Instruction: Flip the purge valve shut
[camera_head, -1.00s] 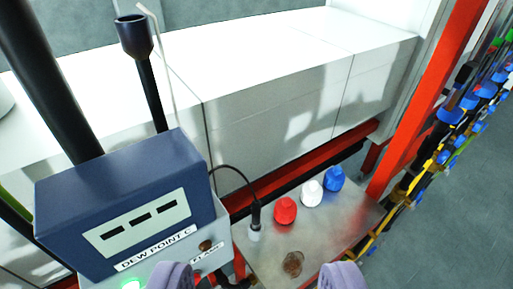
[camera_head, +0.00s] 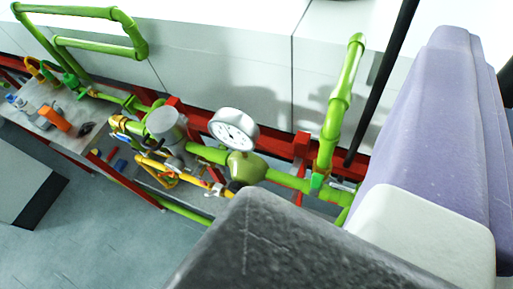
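A green pipe run (camera_head: 285,181) crosses the middle along a red rail. It carries a round white dial gauge (camera_head: 233,130) and a grey cylinder (camera_head: 166,124). Yellow pipework (camera_head: 160,168) with small fittings sits below the cylinder. A small bright green fitting (camera_head: 317,182) is at the foot of the rising pipe at right. I cannot tell which part is the purge valve, or how its lever stands. My gripper's fingertips are not recognisable here; a large lavender part with a white pad fills the right side, apparently mine.
A dark grey block (camera_head: 255,245) covers the bottom middle and hides what lies behind it. A metal bench (camera_head: 38,120) with an orange item (camera_head: 54,119) is at left. Grey floor (camera_head: 110,235) is open at lower left. White panels (camera_head: 225,60) stand behind the pipes.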

